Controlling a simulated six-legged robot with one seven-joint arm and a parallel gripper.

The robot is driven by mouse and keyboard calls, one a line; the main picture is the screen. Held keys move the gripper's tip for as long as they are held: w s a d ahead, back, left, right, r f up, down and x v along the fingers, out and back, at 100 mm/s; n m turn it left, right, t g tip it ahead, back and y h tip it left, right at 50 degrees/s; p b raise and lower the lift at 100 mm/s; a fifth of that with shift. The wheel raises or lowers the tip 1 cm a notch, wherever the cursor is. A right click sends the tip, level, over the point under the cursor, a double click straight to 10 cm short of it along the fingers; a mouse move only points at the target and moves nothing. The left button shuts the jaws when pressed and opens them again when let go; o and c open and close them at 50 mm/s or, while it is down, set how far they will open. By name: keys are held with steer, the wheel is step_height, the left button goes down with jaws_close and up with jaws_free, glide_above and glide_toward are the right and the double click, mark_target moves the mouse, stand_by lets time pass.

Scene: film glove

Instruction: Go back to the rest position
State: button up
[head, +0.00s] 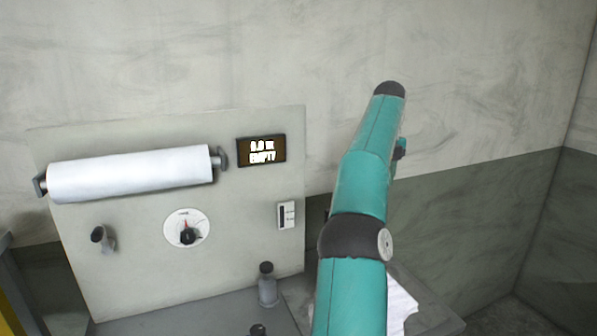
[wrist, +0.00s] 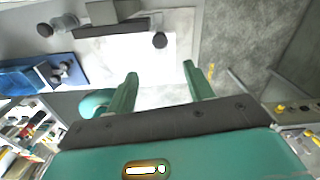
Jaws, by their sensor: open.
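My teal arm rises through the middle right of the head view, and my gripper itself is hidden there. In the wrist view my gripper (wrist: 160,72) has its two green fingers spread apart with nothing between them. Beyond the fingers lies a white sheet (wrist: 125,55) on a grey bench, with a dark round-topped object (wrist: 160,40) over it. The gripper looks clear of both. Part of a white sheet (head: 400,303) also shows behind my arm in the head view.
A capped bottle (head: 267,287) stands below. The wrist view shows a blue tray (wrist: 20,80) and cluttered shelf (wrist: 28,130) at left, open floor (wrist: 235,45) at right.

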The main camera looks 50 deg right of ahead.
steer(key=w+a+r+n+t, duration=0.15)
steer(key=w+a+n, duration=0.35)
steer(key=a+n, duration=0.8)
steer(key=w+a+f+n+t, duration=0.15)
steer(key=w+a+n, duration=0.45)
steer(key=a, duration=1.3)
steer(key=s+a+f+n+t, duration=0.1)
steer(key=s+a+f+n, duration=0.2)
steer(key=a+n, duration=0.4)
steer(key=s+a+f+n, duration=0.4)
steer(key=a+f+n, duration=0.2)
steer(key=a, duration=0.4)
steer(key=s+a+f+n+t, duration=0.1)
steer(key=s+a+f+n, duration=0.3)
steer(key=a+n, duration=0.3)
steer(key=shift+s+a+f+n+t, duration=0.2)
steer(key=shift+a+n+t, duration=0.1)
steer(key=shift+a, duration=0.65)
steer(key=shift+c, duration=0.4)
